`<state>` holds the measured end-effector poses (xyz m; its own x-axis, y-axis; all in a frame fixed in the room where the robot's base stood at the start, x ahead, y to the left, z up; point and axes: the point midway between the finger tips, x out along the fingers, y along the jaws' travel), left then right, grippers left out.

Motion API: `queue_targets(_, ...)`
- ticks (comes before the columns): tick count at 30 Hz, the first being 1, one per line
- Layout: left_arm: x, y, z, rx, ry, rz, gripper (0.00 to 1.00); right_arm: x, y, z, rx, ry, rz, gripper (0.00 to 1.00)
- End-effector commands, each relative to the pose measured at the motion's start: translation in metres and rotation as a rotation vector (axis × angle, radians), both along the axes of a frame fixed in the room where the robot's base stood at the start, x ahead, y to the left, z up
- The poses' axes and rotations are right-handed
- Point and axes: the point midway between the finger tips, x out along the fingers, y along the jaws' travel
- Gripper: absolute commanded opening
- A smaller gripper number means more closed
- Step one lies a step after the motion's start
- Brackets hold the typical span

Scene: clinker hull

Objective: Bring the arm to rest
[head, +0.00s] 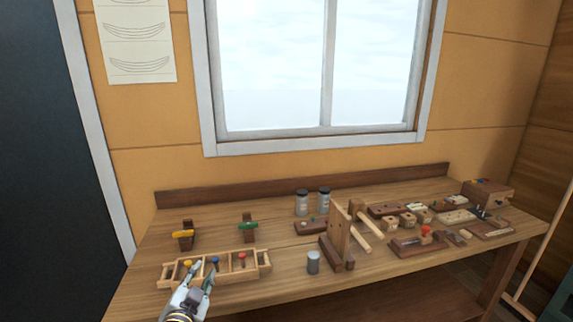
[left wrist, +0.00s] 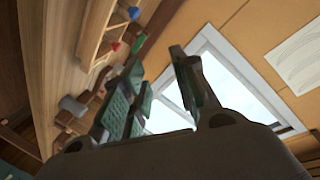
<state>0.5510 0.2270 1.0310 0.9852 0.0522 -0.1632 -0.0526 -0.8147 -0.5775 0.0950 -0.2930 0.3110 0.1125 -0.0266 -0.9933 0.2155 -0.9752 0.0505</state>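My left gripper (head: 203,275) comes in from the bottom left of the head view, at the bench's front edge. It overlaps the front of a wooden compartment tray (head: 262,258); I cannot tell how high above it the fingers are. In the left wrist view, my left gripper (left wrist: 155,85) has its green-padded fingers apart, with window and wall showing between them and nothing held. The tray (left wrist: 92,38) shows there at the upper left, apart from the fingers. My right gripper is not in view.
The wooden workbench (head: 215,297) holds yellow-handled (head: 183,235) and green-handled (head: 248,227) tools at the back, a grey cylinder (head: 313,262) and an upright wooden stand (head: 338,235). Several wooden blocks crowd the right side. A dark panel (head: 45,170) stands at left.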

Motion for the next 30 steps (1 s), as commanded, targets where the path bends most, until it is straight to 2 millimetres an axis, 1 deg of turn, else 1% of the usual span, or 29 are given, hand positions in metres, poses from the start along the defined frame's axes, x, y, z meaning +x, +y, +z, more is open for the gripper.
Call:
queue_targets(1, -0.007, 0.004, -0.014, -0.029, 0.054, 0.024, 0.28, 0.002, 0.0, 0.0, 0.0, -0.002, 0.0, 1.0)
queue_targets(3, -0.018, 0.009, -0.034, -0.067, 0.134, 0.056, 0.28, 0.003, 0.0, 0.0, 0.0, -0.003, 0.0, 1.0)
queue_targets(8, -0.049, 0.016, -0.077, -0.151, 0.32, 0.12, 0.28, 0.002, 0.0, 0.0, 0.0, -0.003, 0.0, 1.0)
queue_targets(11, -0.072, 0.018, -0.103, -0.198, 0.439, 0.157, 0.28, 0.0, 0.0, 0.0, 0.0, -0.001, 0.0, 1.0)
queue_targets(15, -0.109, 0.016, -0.135, -0.262, 0.609, 0.195, 0.28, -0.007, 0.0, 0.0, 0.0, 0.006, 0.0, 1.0)
queue_targets(18, -0.134, 0.013, -0.153, -0.299, 0.718, 0.217, 0.28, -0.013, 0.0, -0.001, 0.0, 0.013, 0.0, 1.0)
queue_targets(21, -0.154, 0.01, -0.164, -0.326, 0.801, 0.229, 0.28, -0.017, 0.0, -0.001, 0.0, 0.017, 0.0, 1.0)
queue_targets(25, -0.176, 0.006, -0.175, -0.352, 0.885, 0.238, 0.28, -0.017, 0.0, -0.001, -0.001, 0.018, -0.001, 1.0)
queue_targets(30, -0.198, 0.001, -0.184, -0.379, 0.973, 0.247, 0.28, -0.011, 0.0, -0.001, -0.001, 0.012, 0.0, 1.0)
